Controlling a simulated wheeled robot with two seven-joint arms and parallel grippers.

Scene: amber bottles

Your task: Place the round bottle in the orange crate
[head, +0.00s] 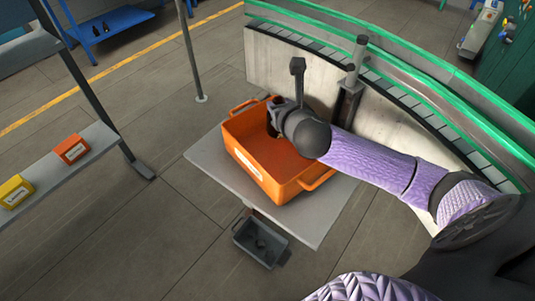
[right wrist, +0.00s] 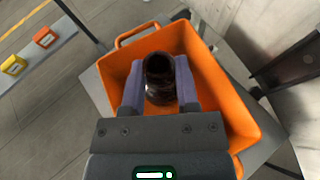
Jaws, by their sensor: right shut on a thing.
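The orange crate (head: 262,165) stands on a grey table in the middle of the head view. It also fills much of the right wrist view (right wrist: 205,65). My right gripper (right wrist: 159,85) is shut on the round bottle (right wrist: 159,88), a dark brown bottle with an open mouth facing the wrist camera. The gripper and bottle are over the crate's inside. I cannot tell whether the bottle touches the crate floor. In the head view my right gripper (head: 276,122) is at the crate's back, and my wrist hides most of the bottle. My left gripper is not in view.
The grey table (head: 215,165) has bare room left of the crate. A concrete wall (head: 275,70) with green rails stands close behind. A shelf at left holds an orange box (head: 72,149) and a yellow box (head: 15,191). A grey bin (head: 260,243) is below the table's front.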

